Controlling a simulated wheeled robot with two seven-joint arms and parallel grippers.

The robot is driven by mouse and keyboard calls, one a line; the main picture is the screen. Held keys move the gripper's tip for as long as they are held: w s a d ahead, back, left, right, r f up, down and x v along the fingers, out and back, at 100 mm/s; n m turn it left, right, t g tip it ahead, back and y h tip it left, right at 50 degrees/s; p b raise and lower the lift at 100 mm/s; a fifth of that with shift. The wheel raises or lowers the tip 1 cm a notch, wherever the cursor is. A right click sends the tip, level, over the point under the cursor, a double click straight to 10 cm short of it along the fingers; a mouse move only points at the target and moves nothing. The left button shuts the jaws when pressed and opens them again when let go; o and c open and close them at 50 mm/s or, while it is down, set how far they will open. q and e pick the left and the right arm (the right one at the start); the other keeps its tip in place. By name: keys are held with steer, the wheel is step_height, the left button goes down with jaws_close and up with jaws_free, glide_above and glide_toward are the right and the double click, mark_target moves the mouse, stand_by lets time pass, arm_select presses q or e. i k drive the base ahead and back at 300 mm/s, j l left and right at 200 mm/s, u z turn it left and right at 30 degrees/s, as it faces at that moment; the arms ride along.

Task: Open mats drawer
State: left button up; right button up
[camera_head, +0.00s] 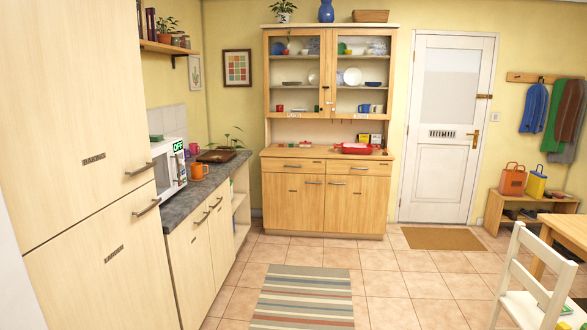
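A wooden hutch (323,213) stands against the back wall. Below its counter are two drawers side by side, the left drawer (280,166) and the right drawer (373,169). Both look shut, and each has a bar handle. Any label on them is too small to read, so I cannot tell which is the mats drawer. Two closed doors are below the drawers. Neither of my grippers is in view.
Tall cabinets (85,220) and a grey counter (208,178) with a microwave (168,167) line the left side. A striped rug (303,297) lies on open tiled floor before the hutch. A white chair (522,275) and wooden table (570,229) stand at right.

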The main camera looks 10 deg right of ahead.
mark_target(270, 164)
steer(key=i+z, duration=0.2)
steer(key=z, duration=0.25)
steer(key=i, duration=3.65)
steer(key=i+l, duration=0.1)
steer(key=i, duration=0.8)
steer(key=i+l, duration=0.1)
steer(key=i, duration=0.8)
steer(key=i+u, duration=0.5)
